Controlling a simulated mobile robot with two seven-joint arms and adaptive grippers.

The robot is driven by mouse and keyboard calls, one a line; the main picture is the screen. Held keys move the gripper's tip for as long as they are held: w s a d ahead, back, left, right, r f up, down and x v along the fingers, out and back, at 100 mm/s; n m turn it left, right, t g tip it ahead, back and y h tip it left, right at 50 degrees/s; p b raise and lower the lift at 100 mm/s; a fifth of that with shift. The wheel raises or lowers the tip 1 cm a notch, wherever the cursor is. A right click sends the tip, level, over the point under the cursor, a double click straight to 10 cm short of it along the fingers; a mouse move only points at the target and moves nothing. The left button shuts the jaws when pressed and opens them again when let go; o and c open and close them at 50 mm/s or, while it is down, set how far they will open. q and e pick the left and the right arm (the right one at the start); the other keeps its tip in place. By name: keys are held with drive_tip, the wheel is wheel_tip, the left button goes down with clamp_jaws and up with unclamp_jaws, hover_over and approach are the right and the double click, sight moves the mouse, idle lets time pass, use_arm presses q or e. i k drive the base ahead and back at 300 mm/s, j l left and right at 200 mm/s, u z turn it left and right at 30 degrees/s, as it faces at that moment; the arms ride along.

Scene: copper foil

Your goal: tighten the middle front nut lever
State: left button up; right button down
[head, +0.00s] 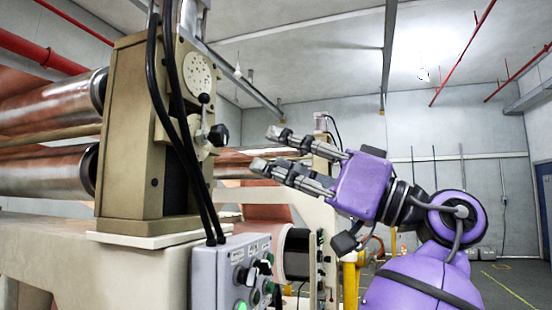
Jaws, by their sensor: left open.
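A beige machine post (135,130) stands left of centre. On its right face is a small upright lever with a black ball end (204,99). Just below it is a black knob (218,135) on a pale fitting. I cannot tell for certain which of these is the middle front nut lever. My purple left gripper (266,148) is to the right of the post. Its two grey fingers point left towards the knob, spread apart and empty. In the picture a gap shows between fingertips and knob. My right gripper is not in view.
Black cables (178,110) hang down the post's front to a grey control box (232,272) with knobs and buttons. Large metal rollers (50,105) and copper foil are at the left. More machinery stands behind my gripper. Open floor shows at the lower right.

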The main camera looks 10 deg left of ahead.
sight(205, 98)
drive_tip(key=k+l, duration=0.1)
drive_tip(key=l, duration=0.4)
drive_tip(key=k+l, duration=0.1)
drive_tip(key=l, duration=0.35)
drive_tip(key=k+l, duration=0.1)
drive_tip(key=l, duration=0.4)
